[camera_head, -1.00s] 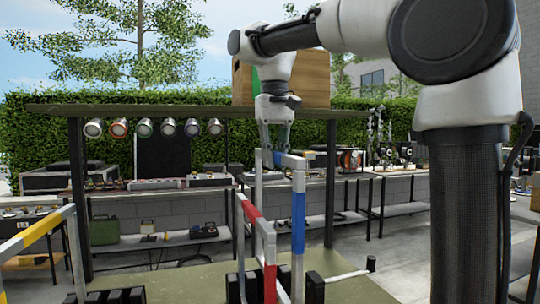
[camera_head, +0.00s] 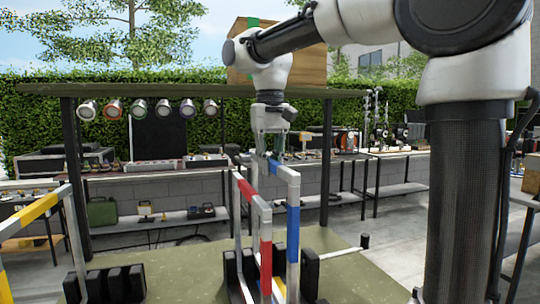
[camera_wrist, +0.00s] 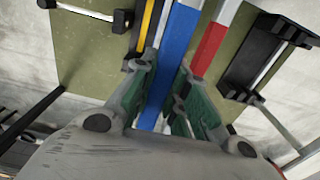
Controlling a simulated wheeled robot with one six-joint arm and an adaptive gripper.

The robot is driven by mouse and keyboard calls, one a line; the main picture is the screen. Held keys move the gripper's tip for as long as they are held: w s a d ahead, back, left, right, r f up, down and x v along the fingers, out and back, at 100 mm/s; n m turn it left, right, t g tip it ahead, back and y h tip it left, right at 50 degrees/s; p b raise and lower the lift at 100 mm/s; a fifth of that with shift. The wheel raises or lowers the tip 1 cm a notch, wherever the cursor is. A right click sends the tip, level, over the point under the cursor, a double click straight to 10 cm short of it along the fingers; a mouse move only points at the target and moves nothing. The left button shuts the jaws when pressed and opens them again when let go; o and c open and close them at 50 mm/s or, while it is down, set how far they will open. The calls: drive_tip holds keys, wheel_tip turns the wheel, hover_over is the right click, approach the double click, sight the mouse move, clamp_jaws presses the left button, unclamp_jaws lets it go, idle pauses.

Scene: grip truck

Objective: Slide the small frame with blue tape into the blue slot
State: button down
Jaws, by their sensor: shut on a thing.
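The small frame with blue tape (camera_head: 293,220) stands upright in the head view, just right of the red-taped frame (camera_head: 265,245). My gripper (camera_head: 274,150) is above it, shut on its top bar. In the wrist view the blue tape (camera_wrist: 178,45) runs between my two green fingers (camera_wrist: 163,100). The lower end of the blue-taped frame is down among black slot blocks (camera_head: 309,275). I cannot tell whether it is seated, and no blue marking on a slot is visible.
A yellow-taped frame (camera_head: 38,210) stands at the left, near another black slot block (camera_head: 125,284). The red-taped frame is close beside the held frame. A white rod with a black end (camera_head: 365,240) juts out to the right. An overhead shelf (camera_head: 180,90) with lamps spans behind.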

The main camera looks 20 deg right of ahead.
drive_tip(key=shift+f, duration=2.95)
drive_tip(key=c, duration=1.3)
unclamp_jaws()
drive_tip(key=shift+c, duration=0.2)
wheel_tip(320, 180, up, 12)
drive_tip(key=shift+f, duration=0.1)
drive_tip(key=s+d+f+t, duration=0.4)
drive_tip(key=s+d+f, duration=1.1)
drive_tip(key=s+f, duration=0.4)
